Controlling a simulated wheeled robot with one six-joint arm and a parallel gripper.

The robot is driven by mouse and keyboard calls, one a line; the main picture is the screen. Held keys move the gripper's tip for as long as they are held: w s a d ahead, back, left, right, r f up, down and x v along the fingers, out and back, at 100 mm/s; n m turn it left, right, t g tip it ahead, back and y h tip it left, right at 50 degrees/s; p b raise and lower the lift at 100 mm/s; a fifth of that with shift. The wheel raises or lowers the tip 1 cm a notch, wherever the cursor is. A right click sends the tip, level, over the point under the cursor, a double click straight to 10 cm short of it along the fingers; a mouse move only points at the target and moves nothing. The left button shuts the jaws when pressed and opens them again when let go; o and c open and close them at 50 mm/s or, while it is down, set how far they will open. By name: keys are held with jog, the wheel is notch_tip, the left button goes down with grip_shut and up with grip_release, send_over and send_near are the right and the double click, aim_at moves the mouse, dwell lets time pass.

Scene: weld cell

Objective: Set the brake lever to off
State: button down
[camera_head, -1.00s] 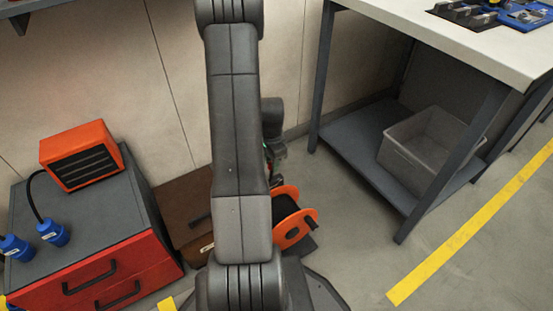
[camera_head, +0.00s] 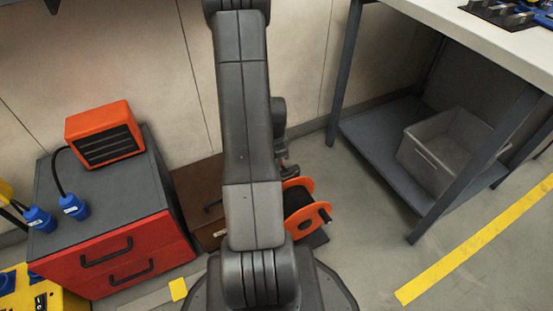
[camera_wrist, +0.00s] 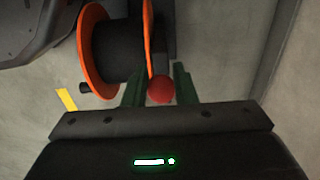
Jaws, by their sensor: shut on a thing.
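The cable reel (camera_head: 322,212) has orange flanges and a dark drum, and it stands on the floor just right of my arm in the head view. In the wrist view the reel (camera_wrist: 96,58) fills the upper left and middle. A red ball knob (camera_wrist: 160,90), which looks like the end of the brake lever, sits by the right flange. My gripper (camera_wrist: 158,80) has its two dark green fingers on either side of this knob, shut on it. The lever's shaft and any off marking are not visible. In the head view my arm mostly hides the gripper.
A red drawer cabinet (camera_head: 112,262) with an orange heater (camera_head: 104,135) on top stands left. A brown case (camera_head: 200,185) lies behind my arm. A workbench (camera_head: 505,42) with a grey bin (camera_head: 450,148) on its shelf stands right. Floor between reel and bench is clear.

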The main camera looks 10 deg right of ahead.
jog(key=shift+s+a+f, duration=0.1)
jog(key=shift+s+f, duration=0.05)
jog(key=c, duration=1.1)
grip_release()
notch_tip(320, 180, up, 14)
jog(key=p, duration=0.5)
jog(key=shift+f, duration=0.1)
